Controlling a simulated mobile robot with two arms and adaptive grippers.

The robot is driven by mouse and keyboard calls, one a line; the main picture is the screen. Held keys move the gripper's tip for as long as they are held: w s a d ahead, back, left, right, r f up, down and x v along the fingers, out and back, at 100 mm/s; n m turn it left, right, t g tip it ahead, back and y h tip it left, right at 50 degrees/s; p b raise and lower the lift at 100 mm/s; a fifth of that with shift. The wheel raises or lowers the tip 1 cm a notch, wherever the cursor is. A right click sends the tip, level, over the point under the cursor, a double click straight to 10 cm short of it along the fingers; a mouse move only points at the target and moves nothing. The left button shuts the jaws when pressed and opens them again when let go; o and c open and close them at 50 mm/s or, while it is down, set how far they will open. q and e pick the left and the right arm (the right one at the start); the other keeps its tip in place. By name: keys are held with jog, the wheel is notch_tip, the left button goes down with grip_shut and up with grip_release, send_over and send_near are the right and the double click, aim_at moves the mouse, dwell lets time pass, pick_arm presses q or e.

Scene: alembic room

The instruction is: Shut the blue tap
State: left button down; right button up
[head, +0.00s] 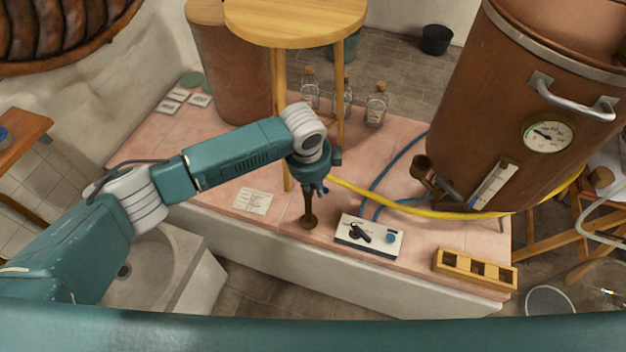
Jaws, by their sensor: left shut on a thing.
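A short bronze stand (308,210) with a round foot rises from the pink tiled ledge, left of the white control box. A small piece of blue (325,189) shows at its top, seemingly the blue tap's handle. My left gripper (316,184) is directly over the stand, shut on what appears to be this blue handle. The wrist hides most of the tap, so the handle's angle cannot be told. My right gripper is not in view.
A yellow hose (430,212) and a blue hose (385,170) run close on the right. A white box (352,246) with a black lever, a wooden rack (470,275), a copper vessel (500,120) and a round wooden table (290,20) stand around. A paper (253,201) lies left.

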pick_arm(q)
jog(key=shift+w+d+r+n+p, duration=0.15)
jog(key=shift+n+p, duration=0.15)
jog(key=shift+n, duration=0.2)
jog(key=shift+w+d+f+n+p, duration=0.1)
jog(key=shift+n+p, duration=0.15)
jog(key=shift+n, duration=0.25)
jog(key=shift+a, duration=0.1)
jog(key=c, duration=1.5)
grip_release()
jog(key=shift+r, duration=0.1)
jog(key=r, duration=0.4)
jog(key=s+r, duration=0.1)
jog(key=r, duration=0.2)
jog(key=s+r, duration=0.1)
jog(key=r, duration=0.3)
jog(key=shift+s+a+r, duration=0.1)
jog(key=shift+a+r, duration=0.2)
jog(key=shift+r, duration=0.05)
